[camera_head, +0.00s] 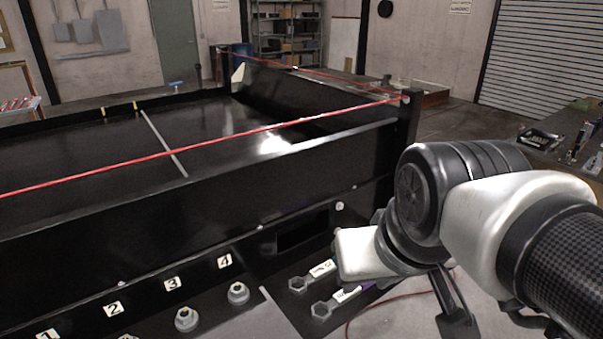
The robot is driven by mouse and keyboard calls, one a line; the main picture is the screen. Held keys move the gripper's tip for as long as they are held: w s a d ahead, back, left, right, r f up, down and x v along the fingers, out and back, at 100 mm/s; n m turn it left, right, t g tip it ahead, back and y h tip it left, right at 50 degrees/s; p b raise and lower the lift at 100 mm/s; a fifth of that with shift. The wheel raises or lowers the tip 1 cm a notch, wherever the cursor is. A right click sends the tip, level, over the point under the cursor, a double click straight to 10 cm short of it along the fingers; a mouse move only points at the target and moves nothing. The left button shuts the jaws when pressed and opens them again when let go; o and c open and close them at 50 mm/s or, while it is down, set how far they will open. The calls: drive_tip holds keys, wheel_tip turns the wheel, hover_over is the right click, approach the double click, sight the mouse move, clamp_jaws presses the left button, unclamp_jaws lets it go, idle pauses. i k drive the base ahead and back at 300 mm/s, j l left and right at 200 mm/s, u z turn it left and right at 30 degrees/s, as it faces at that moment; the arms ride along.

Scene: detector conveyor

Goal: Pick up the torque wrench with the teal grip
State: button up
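Two wrenches lie side by side on a dark panel at the bottom centre of the head view. The lower wrench (322,309) has a similar head, a white label and a bit of purple grip.
The black conveyor frame (200,187) with a red cord (214,143) along it fills the left and centre. Large bolts (187,319) stand by numbered labels on its ledge. A cluttered bench (560,150) is at right. A red cable lies on the floor.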

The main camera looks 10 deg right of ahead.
sight(320, 271)
drive_tip(key=k+j+z, duration=0.25)
drive_tip(key=k+l+u, duration=0.2)
drive_tip(key=i+l, duration=0.2)
drive_tip(key=i, duration=0.15)
drive_tip(key=k, duration=0.45)
drive_tip(key=u, duration=1.75)
